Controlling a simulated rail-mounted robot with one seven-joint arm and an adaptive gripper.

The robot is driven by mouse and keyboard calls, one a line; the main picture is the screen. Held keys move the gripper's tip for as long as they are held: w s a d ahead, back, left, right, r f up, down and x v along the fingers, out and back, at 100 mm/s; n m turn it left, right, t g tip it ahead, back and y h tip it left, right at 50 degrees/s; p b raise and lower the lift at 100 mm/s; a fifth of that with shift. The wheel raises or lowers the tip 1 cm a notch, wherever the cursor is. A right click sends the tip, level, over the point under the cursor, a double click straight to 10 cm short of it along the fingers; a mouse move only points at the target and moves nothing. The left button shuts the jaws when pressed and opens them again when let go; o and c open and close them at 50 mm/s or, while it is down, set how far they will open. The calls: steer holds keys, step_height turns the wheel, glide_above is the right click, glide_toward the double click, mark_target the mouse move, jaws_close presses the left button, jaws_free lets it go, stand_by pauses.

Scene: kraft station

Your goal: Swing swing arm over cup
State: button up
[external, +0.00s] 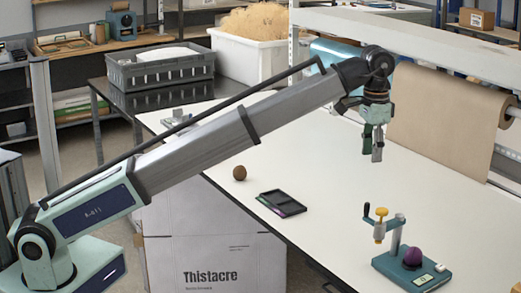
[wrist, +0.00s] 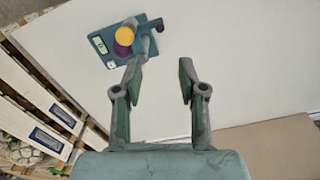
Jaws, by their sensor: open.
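A small teal device stands on the white table; its flat base (external: 428,279) carries a grey-teal post (external: 393,242). The swing arm (external: 390,219) reaches from the post top to the left, with a yellow knob (external: 381,212) and a dark handle at its end. A round purple thing (external: 413,257) sits on the base right of the post; whether it is in a cup I cannot tell. The swing arm points away from it. In the wrist view the yellow knob (wrist: 126,35) partly covers the purple thing (wrist: 124,50). My gripper (wrist: 160,70) is open and empty, well above the table.
A black tray (external: 281,203) and a brown ball (external: 239,173) lie near the table's front edge. A brown paper roll (external: 440,115) hangs behind. Grey (external: 160,70) and white bins stand at the back left. The table's middle is clear.

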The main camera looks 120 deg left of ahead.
mark_target(367, 203)
step_height(367, 203, down, 16)
steer(key=p, duration=0.4)
steer(key=shift+r, duration=0.25)
jaws_close()
